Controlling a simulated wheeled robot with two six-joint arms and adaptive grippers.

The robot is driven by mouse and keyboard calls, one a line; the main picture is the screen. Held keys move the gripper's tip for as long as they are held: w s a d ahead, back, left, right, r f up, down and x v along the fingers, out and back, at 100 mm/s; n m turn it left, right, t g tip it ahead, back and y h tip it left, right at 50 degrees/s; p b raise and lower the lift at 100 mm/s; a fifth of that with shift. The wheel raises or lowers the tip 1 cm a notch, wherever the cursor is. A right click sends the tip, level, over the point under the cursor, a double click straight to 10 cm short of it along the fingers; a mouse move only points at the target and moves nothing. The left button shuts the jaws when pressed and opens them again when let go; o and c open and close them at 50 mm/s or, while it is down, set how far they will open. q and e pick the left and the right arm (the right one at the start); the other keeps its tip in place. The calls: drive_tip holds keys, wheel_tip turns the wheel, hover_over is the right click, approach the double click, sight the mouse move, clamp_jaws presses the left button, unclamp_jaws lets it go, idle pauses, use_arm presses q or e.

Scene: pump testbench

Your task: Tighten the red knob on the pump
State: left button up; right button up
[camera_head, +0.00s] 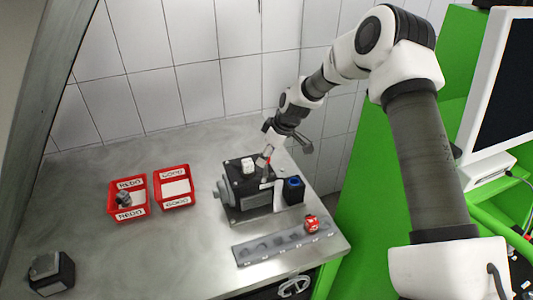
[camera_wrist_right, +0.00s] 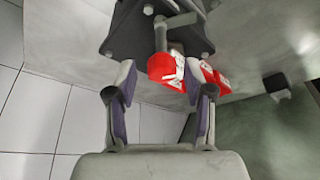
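The pump (camera_head: 246,192) is a dark block with a grey round part on its left side and a white part on top, standing on the metal table. In the right wrist view the pump (camera_wrist_right: 178,14) is at the top. The red knob (camera_wrist_right: 160,67) shows there below it, in front of a red and white shape. My right gripper (camera_head: 267,148) is over the pump's back right in the head view. In the wrist view its fingers (camera_wrist_right: 164,92) are spread on both sides of the knob, with gaps between. My left gripper is not in view.
Two red bins (camera_head: 110,205) (camera_head: 157,198) with white labels stand left of the pump; the left one holds a grey part. A blue-topped dark container (camera_head: 293,191) is right of the pump. A dark block (camera_head: 52,275) stands front left.

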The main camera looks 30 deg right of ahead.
drive_tip(key=shift+s+r, duration=0.2)
drive_tip(key=shift+s, duration=0.15)
clamp_jaws()
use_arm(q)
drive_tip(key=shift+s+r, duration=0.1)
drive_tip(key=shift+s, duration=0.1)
use_arm(e)
drive_tip(key=shift+f, duration=0.1)
